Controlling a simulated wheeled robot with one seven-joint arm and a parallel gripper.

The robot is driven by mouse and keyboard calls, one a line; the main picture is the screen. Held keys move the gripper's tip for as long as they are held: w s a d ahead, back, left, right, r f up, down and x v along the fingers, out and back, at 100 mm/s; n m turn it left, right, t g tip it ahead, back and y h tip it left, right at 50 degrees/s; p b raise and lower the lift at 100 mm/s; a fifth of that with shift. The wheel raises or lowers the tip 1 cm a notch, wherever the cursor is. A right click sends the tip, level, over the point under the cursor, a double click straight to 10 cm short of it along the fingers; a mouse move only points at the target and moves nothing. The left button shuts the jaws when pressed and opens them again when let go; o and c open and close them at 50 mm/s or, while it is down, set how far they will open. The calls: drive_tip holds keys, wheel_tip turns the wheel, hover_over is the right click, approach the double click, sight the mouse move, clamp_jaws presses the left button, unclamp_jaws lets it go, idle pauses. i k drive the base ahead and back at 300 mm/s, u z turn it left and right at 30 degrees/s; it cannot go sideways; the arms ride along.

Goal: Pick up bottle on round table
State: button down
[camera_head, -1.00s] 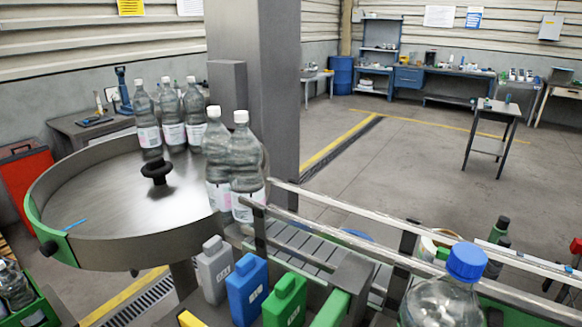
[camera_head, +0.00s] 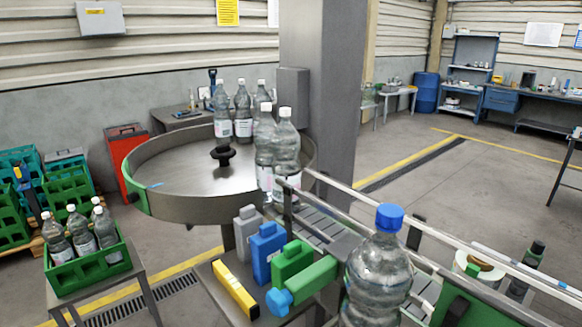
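The round table (camera_head: 185,178) is a grey metal turntable with a raised rim and a black knob at its centre. Several clear bottles with white caps and pale labels stand upright on it. A bottle (camera_head: 222,112) stands at the back, with others close beside it. Two more bottles, one of them this bottle (camera_head: 286,150), stand at the right rim by the conveyor entry and overlap in view. My gripper is not in view.
A large blue-capped bottle (camera_head: 378,270) stands in front at the conveyor (camera_head: 330,225). Grey, blue (camera_head: 268,245) and green jugs stand below the table. A green crate (camera_head: 88,268) with bottles sits on a stand at left. A grey column (camera_head: 335,90) rises behind. Open floor lies at right.

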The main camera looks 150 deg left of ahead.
sight(263, 131)
drive_tip(key=i, duration=0.3)
drive_tip(key=u, duration=5)
drive_tip(key=i, duration=0.5)
drive_tip(key=u, duration=1.25)
drive_tip(key=i, duration=2.15)
